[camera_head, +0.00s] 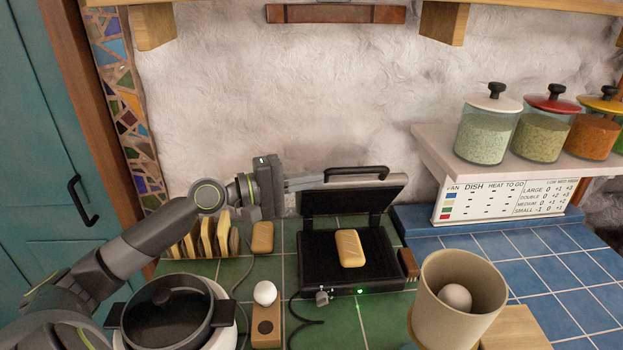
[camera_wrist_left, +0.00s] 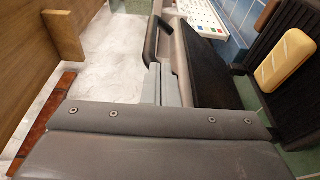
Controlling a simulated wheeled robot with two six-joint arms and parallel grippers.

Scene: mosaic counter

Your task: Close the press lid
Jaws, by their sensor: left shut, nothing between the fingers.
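The press (camera_head: 330,287) stands on the green-tiled counter with its dark lower plate facing up. Its lid (camera_head: 354,198) is raised and tilted back, with a dark bar handle (camera_head: 356,171) along its top edge. A yellow bread piece (camera_head: 349,248) lies on the lower plate; it also shows in the left wrist view (camera_wrist_left: 287,60). My left gripper (camera_head: 312,181) is shut and empty, its fingertips at the left side of the lid near the handle. In the left wrist view the fingers (camera_wrist_left: 160,84) are together beside the lid (camera_wrist_left: 205,60); I cannot tell whether they touch it. My right gripper is not in view.
A rack with bread slices (camera_head: 205,235) and another bread piece (camera_head: 262,238) stand left of the press. In front are a lidded pot (camera_head: 168,312), an egg (camera_head: 265,293) and a beige cup (camera_head: 458,300) holding an egg. A shelf with jars (camera_head: 488,125) is at right.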

